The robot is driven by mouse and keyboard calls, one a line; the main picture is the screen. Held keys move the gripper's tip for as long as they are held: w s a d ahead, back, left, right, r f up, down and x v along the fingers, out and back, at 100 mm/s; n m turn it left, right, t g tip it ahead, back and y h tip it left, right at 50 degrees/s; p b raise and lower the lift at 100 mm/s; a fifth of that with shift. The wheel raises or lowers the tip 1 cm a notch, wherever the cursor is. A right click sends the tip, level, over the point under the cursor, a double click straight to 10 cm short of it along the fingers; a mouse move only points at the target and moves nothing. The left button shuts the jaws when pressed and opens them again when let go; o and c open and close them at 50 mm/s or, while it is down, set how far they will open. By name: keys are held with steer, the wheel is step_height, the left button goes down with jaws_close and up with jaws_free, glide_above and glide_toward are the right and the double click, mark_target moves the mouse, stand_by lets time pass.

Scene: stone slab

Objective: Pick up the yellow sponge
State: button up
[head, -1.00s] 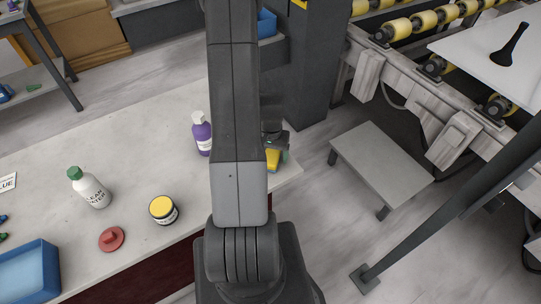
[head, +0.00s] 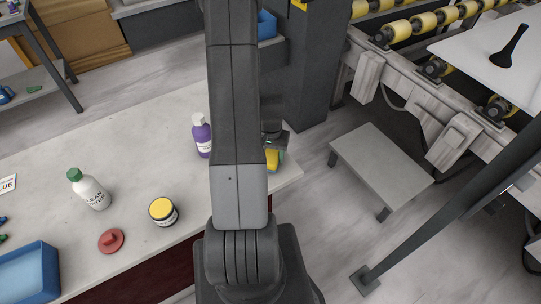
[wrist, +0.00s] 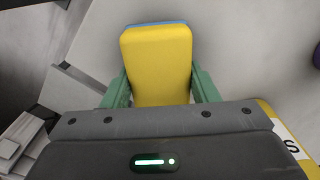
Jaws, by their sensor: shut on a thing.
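The yellow sponge (wrist: 157,62) is between the two green fingers of my gripper (wrist: 160,88) in the wrist view, with a finger against each side. A blue layer shows along its far edge. In the head view the sponge (head: 272,159) shows only in part beside my arm, near the right end of the stone slab (head: 140,130). My gripper (head: 277,148) is mostly hidden behind my arm there. I cannot tell whether the sponge is clear of the slab.
A purple bottle (head: 202,136) stands just left of my arm. A white bottle with a green cap (head: 89,190), a yellow-lidded jar (head: 163,211), a red knob-like object (head: 111,240) and a blue bin (head: 28,274) are farther left. A low grey platform (head: 380,165) stands on the right.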

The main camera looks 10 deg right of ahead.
mark_target(270, 153)
step_height(270, 153, up, 9)
steer(key=shift+r, duration=0.1)
stand_by(0.4)
steer(key=o, duration=0.4)
steer(key=shift+c, duration=1.2)
steer(key=shift+b, duration=0.35)
